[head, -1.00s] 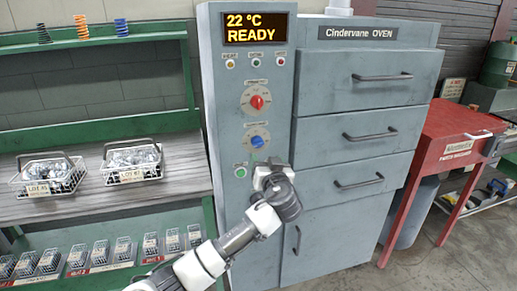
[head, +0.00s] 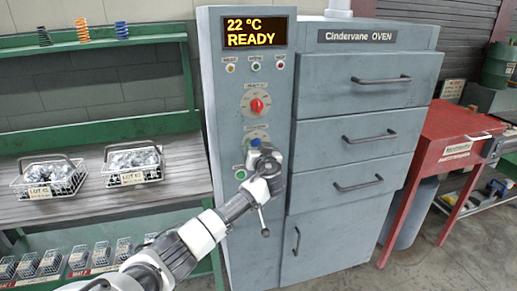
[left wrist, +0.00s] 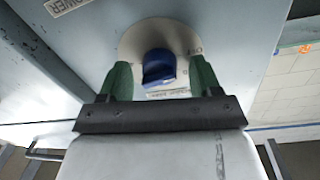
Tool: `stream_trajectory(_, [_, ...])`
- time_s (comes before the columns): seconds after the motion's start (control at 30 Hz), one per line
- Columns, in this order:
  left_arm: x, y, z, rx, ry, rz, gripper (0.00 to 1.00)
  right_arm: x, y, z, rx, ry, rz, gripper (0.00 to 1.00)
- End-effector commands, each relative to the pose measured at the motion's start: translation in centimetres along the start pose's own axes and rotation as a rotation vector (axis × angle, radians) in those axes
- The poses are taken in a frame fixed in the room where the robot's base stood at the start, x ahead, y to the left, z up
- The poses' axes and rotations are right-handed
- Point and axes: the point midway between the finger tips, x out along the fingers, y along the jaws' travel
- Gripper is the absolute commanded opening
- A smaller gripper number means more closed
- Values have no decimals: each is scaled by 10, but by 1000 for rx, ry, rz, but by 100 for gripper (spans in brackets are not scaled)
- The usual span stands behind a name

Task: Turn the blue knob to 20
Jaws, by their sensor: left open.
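The blue knob (head: 255,142) sits on the grey oven control panel, below a red knob (head: 257,106). My left gripper (head: 258,150) is in front of the blue knob and partly covers it and its dial in the head view. In the left wrist view the blue knob (left wrist: 159,68) lies between my two green fingers (left wrist: 160,78), with a visible gap on each side. The gripper is open, one finger to each side of the knob. The dial's numbers are too small to read. My right gripper is not in view.
The display (head: 256,33) reads 22 °C READY. A green button (head: 240,174) is just left of my gripper. The oven drawers (head: 368,130) with protruding handles stand to the right. Two wire baskets (head: 135,176) sit on the bench at left.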

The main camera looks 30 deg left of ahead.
Motion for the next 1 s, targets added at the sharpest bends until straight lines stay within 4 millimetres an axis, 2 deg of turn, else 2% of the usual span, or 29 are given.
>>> stream_trajectory(0.03, [0, 0, 0, 0, 0, 0, 59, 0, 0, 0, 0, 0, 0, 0])
stream_trajectory(0.3, [0, 0, 0, 0, -1, 0, 18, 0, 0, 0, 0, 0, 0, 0])
stream_trajectory(0.67, [-1, 0, 0, 54, -5, 1, 17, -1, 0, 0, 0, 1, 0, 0])
stream_trajectory(1.0, [0, 0, -1, 296, -22, 5, 17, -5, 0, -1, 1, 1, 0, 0])
